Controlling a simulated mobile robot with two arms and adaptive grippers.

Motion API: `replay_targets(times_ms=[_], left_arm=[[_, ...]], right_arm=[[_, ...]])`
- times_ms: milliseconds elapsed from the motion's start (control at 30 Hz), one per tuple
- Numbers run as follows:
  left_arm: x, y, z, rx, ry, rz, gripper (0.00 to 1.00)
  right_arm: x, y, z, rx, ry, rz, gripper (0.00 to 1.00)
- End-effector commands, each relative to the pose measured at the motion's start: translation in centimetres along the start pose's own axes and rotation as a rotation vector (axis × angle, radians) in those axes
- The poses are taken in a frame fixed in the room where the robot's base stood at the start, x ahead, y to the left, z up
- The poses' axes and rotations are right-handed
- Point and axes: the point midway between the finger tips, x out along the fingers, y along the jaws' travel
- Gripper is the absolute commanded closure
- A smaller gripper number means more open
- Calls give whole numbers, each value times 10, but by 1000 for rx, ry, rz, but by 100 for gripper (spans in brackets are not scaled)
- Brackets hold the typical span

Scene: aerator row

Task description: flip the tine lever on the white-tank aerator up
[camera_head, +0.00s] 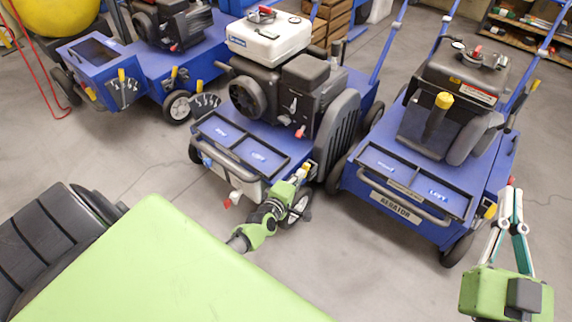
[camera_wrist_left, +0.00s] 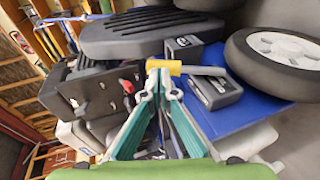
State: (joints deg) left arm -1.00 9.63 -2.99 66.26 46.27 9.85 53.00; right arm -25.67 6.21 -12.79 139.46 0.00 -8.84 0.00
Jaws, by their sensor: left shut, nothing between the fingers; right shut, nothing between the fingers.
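The white-tank aerator (camera_head: 268,72) stands in the middle of the head view, a blue machine with a white tank (camera_head: 268,38) on top. My left gripper (camera_head: 304,170) is at its near right front corner, fingers shut and empty. In the left wrist view a lever with a yellow grip (camera_wrist_left: 190,68) and grey shaft (camera_wrist_left: 212,71) lies at the tips of my left gripper (camera_wrist_left: 160,68). The tips overlap the grip's end; I cannot tell whether they touch. In the head view my gripper largely hides this lever. My right gripper (camera_head: 511,185) is shut and empty at the right.
A dark-tank aerator (camera_head: 430,185) stands close on the right and another blue aerator (camera_head: 100,60) at the left. A black-tyred wheel (camera_wrist_left: 275,58) is near the lever in the wrist view. My green base fills the front left. Grey floor is open between the machines.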

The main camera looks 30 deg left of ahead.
Motion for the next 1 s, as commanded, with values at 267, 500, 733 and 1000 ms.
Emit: replay_targets(times_ms=[267, 500, 733, 1000], left_arm=[[6, 2, 1, 1, 0, 0, 100], [9, 3, 2, 1, 0, 0, 100], [10, 3, 2, 0, 0, 1, 100], [10, 4, 2, 0, 0, 2, 100]], right_arm=[[0, 1, 6, -1, -27, 1, 100], [0, 1, 5, -1, -23, 2, 100], [0, 1, 4, -1, -21, 2, 100], [0, 1, 4, -1, -20, 2, 100]])
